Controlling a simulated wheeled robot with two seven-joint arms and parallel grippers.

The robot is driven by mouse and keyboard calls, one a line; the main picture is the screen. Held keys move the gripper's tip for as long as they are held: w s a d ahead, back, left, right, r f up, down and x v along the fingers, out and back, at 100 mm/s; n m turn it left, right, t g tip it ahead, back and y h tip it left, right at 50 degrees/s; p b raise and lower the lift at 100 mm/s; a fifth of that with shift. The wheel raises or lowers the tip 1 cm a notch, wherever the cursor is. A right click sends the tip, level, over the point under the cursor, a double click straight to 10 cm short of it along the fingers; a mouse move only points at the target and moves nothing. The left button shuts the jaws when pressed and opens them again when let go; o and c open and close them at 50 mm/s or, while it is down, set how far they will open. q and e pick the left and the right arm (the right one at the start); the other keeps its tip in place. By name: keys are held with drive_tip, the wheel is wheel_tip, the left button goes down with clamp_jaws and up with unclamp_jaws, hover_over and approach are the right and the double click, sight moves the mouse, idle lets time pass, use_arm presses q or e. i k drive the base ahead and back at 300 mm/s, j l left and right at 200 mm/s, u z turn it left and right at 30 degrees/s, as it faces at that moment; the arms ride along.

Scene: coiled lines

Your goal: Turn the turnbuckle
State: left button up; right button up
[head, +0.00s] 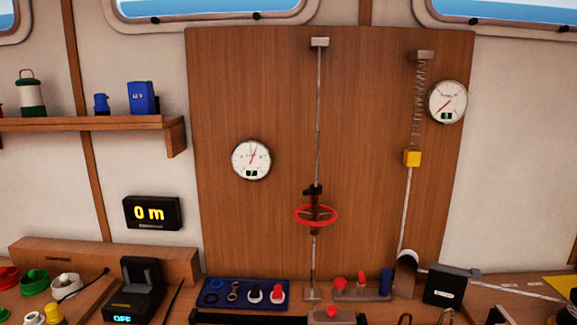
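The turnbuckle (314,200) is a dark fitting on a thin upright line (318,110) in front of a brown wooden panel. A red ring-shaped handwheel (316,215) sits around its lower part. The line runs from a small metal bracket (319,42) at the top of the panel down to a base (313,294) at the worktop. A round white dial with a red needle (251,160) is mounted left of the turnbuckle. Neither of my grippers shows in the head view, and nothing touches the red wheel.
A second line with a spring (420,100) and a yellow block (412,158) hangs at right, near another dial (448,102). Space before the wheel looks clear.

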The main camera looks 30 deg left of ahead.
sight(315, 214)
drive_tip(key=u, duration=0.9)
